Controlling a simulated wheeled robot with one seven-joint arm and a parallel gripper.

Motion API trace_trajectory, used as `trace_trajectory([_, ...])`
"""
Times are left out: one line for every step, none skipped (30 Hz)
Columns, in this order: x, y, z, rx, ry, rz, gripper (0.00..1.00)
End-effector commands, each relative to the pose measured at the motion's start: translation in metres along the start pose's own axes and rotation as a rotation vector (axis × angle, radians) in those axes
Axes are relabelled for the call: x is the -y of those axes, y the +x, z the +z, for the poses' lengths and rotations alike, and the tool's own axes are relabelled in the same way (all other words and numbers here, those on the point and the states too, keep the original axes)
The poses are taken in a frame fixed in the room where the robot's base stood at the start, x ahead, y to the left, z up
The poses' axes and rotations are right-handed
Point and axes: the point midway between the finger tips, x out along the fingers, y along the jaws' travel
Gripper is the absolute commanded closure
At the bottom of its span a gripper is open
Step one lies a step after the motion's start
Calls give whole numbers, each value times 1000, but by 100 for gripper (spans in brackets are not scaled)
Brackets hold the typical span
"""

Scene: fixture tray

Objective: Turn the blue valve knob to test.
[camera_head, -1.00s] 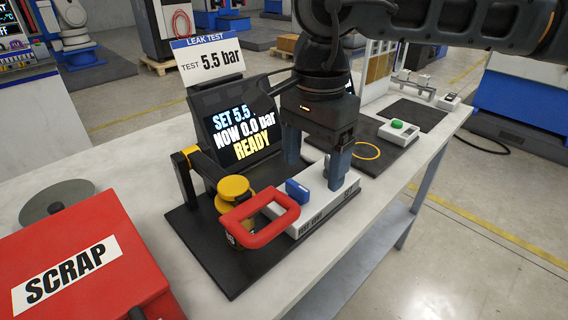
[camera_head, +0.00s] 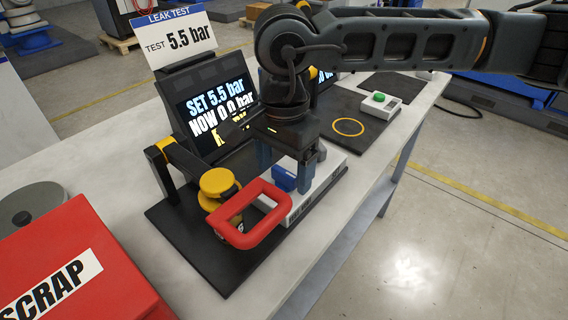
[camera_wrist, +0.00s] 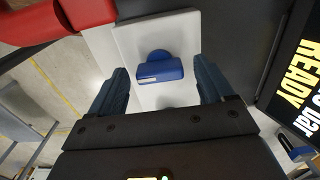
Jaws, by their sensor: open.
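The blue valve knob (camera_head: 284,179) is a bar-shaped handle on top of a white valve block (camera_head: 325,172), which stands on the black test fixture. In the wrist view the knob (camera_wrist: 160,70) lies between and slightly beyond my fingertips, its bar running across from finger to finger. My gripper (camera_head: 287,172) is over the block with its fingers pointing down. In the wrist view my gripper (camera_wrist: 162,80) is open, with a clear gap on each side of the knob. The lettering on the block is too small to read.
A red clamp handle (camera_head: 250,215) and a yellow knob (camera_head: 218,183) stand left of the valve block. The display (camera_head: 215,105) shows SET 5.5 bar and NOW 0.0 bar. A red SCRAP bin (camera_head: 75,265) is at front left. A green button (camera_head: 379,97) sits farther right.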

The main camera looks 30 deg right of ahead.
Motion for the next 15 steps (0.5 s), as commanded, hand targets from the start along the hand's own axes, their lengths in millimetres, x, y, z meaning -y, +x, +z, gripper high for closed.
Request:
trace_trajectory([0, 1, 0, 0, 0, 0, 19])
trace_trajectory([0, 2, 0, 0, 0, 0, 19])
trace_trajectory([0, 2, 0, 0, 0, 0, 19])
trace_trajectory([0, 2, 0, -1, 0, 0, 19])
trace_trajectory([0, 2, 0, -1, 0, 0, 19])
trace_trajectory([0, 2, 0, -1, 0, 0, 19])
trace_trajectory([0, 2, 0, -1, 0, 0, 19])
trace_trajectory([0, 2, 0, 0, 0, 0, 20])
trace_trajectory([0, 2, 0, 0, 0, 0, 24])
trace_trajectory([0, 2, 0, 0, 0, 0, 27])
trace_trajectory([0, 2, 0, 0, 0, 0, 30])
trace_trajectory([0, 2, 0, 0, 0, 0, 34])
trace_trajectory([0, 2, 0, 0, 0, 0, 36])
trace_trajectory([0, 1, 0, 0, 0, 0, 39])
trace_trajectory([0, 1, 0, 0, 0, 0, 43])
